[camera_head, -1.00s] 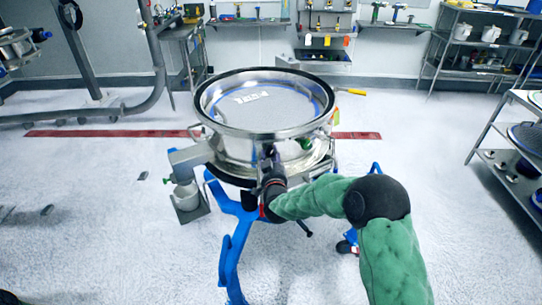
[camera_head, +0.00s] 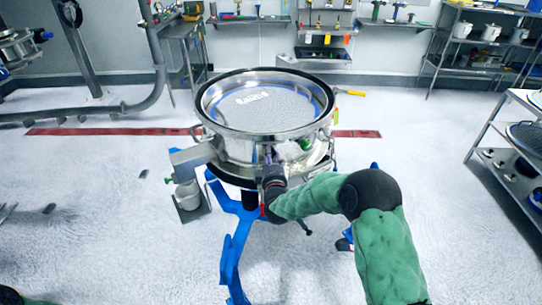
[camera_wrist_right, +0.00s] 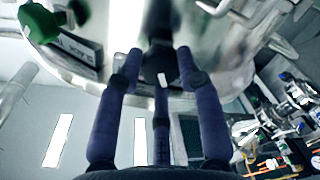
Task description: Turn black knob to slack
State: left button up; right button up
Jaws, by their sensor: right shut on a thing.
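The round steel powder sifter (camera_head: 240,147) stands on blue legs in the middle of the head view. My right gripper (camera_head: 269,160) reaches its front side, below the wide rim. In the right wrist view, the black knob (camera_wrist_right: 158,66) sits between the dark blue fingers of my right gripper (camera_wrist_right: 160,60), which are shut on it. A small white mark shows on the knob's near side. In the head view the knob is hidden by the gripper. A dark label (camera_wrist_right: 75,48) with partly readable lettering is left of the knob. My left gripper is out of view.
A green knob (camera_wrist_right: 40,22) is at the upper left of the wrist view. A white container (camera_head: 187,197) hangs at the sifter's left. Blue legs (camera_head: 232,255) spread below. Shelving (camera_head: 478,50) and a side rack (camera_head: 498,140) stand right.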

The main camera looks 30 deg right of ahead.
jog(key=shift+s+f+n+p, duration=0.1)
jog(key=shift+f+n+p, duration=0.15)
jog(key=shift+n, duration=0.5)
jog(key=shift+s+f+n+p, duration=0.1)
jog(key=shift+f+n, duration=0.15)
jog(key=shift+n, duration=0.5)
jog(key=o, duration=1.1)
jog(key=shift+o, duration=0.2)
jog(key=shift+w+d+r, duration=0.1)
jog(key=shift+r, duration=0.05)
jog(key=shift+r, duration=0.1)
jog(key=v, duration=1.2)
